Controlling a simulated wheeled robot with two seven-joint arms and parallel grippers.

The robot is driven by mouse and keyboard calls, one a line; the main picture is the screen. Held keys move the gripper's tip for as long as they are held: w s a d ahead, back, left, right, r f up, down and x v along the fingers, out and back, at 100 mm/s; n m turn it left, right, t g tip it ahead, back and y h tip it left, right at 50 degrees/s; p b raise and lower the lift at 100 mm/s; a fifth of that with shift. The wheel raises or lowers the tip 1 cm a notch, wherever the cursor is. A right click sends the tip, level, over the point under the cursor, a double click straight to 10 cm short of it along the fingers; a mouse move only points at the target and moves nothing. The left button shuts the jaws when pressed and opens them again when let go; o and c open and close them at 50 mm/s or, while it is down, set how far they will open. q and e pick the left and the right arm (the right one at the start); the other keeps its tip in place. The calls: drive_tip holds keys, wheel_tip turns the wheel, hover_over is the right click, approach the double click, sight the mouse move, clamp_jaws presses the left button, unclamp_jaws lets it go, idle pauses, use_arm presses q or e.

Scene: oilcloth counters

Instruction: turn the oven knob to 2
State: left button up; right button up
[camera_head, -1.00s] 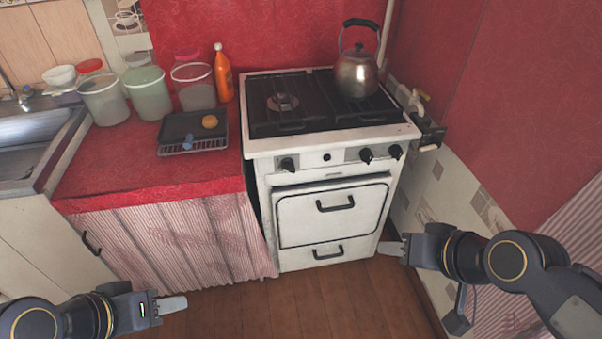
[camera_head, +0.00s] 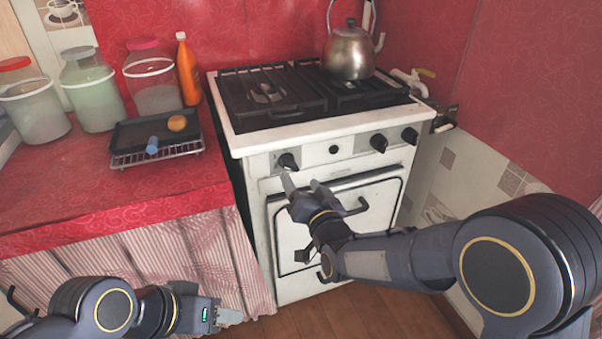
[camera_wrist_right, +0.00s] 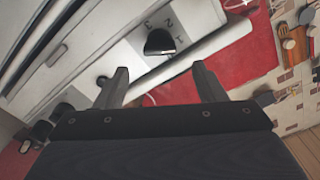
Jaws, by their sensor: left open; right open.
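The white oven (camera_head: 330,235) has black knobs along its front panel. The leftmost knob (camera_head: 288,162) is just above my right gripper (camera_head: 303,183), which is open and empty with its fingers pointing up toward the panel. In the right wrist view this knob (camera_wrist_right: 160,42) lies beyond and between the open fingertips (camera_wrist_right: 161,75), apart from them. Printed numerals stand around it; its exact setting is hard to read. My left gripper (camera_head: 226,317) is open and empty, low in front of the curtained counter.
Two more knobs (camera_head: 378,143) (camera_head: 410,136) sit to the right. A kettle (camera_head: 348,55) stands on the hob. The oven door handle (camera_head: 357,207) is close to my right wrist. The red counter (camera_head: 60,190) holds jars, a bottle and a black tray (camera_head: 140,132).

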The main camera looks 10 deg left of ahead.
sight(293, 168)
drive_tip(key=x, duration=0.6)
drive_tip(key=shift+w+a, duration=0.2)
drive_tip(key=shift+w, duration=0.05)
drive_tip(key=c, duration=1)
